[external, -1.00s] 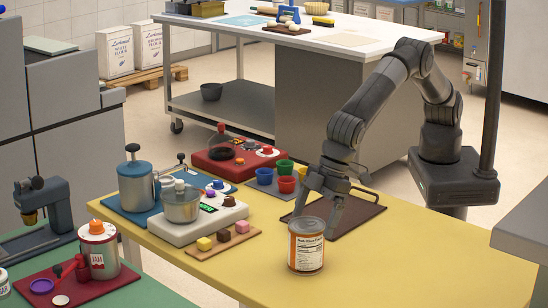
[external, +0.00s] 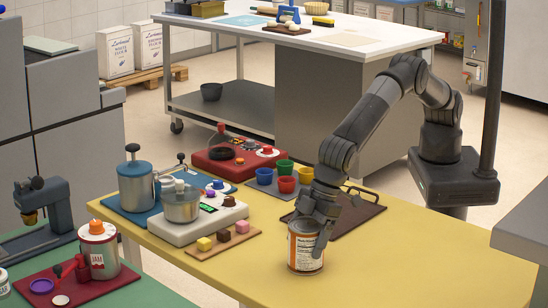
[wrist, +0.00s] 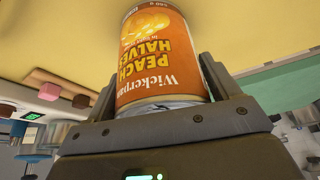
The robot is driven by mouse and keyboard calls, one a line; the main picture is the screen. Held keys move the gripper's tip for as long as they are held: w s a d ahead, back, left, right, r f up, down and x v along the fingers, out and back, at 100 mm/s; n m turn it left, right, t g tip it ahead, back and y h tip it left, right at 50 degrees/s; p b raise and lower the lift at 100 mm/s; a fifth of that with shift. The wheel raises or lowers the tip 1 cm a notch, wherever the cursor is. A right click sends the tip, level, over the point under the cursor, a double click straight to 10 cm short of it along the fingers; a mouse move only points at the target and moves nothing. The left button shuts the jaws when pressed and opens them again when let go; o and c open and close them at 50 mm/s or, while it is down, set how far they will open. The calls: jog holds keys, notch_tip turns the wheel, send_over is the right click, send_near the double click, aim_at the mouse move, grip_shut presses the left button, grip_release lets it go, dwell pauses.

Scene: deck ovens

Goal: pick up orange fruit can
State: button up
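The orange fruit can (external: 303,252) stands upright on the yellow table, with an orange and white label and a metal rim. In the wrist view the can (wrist: 160,50) shows a "Peach Halves" label, upside down, between my two fingers. My gripper (external: 318,222) is lowered over the can from behind and right, with a finger in front of its right side. In the wrist view a finger of my gripper (wrist: 160,85) lies close along each side of the can. I cannot tell whether they press on it.
A dark tray (external: 362,217) lies behind my gripper. A wooden board (external: 207,251) with small colored blocks and a white scale (external: 200,228) are to the left. Colored cups (external: 286,184) stand behind. The yellow table's front right is clear.

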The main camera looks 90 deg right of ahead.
jog(key=c, duration=1.1)
jog(key=shift+o, duration=0.2)
jog(key=shift+r, duration=0.1)
